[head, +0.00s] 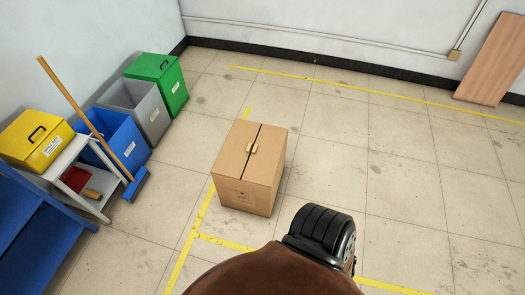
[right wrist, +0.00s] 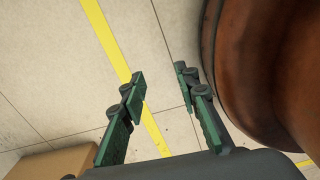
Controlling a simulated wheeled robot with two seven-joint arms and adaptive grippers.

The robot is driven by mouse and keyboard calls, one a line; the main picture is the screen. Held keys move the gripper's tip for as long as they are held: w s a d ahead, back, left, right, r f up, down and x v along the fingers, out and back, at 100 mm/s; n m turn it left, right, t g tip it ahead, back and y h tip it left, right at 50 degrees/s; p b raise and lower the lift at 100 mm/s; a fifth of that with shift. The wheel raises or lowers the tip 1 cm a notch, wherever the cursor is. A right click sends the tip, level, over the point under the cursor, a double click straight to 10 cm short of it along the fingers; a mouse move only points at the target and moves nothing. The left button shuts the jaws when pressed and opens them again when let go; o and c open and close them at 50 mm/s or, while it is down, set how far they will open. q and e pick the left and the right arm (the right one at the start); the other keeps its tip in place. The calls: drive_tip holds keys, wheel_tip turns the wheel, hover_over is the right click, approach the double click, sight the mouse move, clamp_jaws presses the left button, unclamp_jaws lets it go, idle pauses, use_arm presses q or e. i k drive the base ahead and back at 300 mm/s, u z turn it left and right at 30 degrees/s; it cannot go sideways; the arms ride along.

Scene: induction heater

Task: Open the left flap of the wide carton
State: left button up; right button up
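The wide carton (head: 247,198) is a brown cardboard box standing upright on the floor near the middle of the head view. Its left flap (head: 234,152) and right flap (head: 268,160) lie flat and closed, with a narrow dark seam between them. Small yellowish tabs (head: 251,148) sit at the seam. A corner of the carton also shows at the lower left of the right wrist view (right wrist: 50,162). My right gripper (right wrist: 160,76) is open and empty above the floor, apart from the carton. My left gripper is not in view.
Blue (head: 118,134), grey (head: 149,112) and green (head: 171,87) bins stand left, beside a shelf (head: 52,163) with a yellow box (head: 33,140). A broom (head: 88,121) leans there. A wooden board (head: 495,60) leans at the back right. Floor around the carton is clear.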

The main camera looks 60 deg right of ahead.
sight(232, 160)
drive_tip(key=z, duration=1.35)
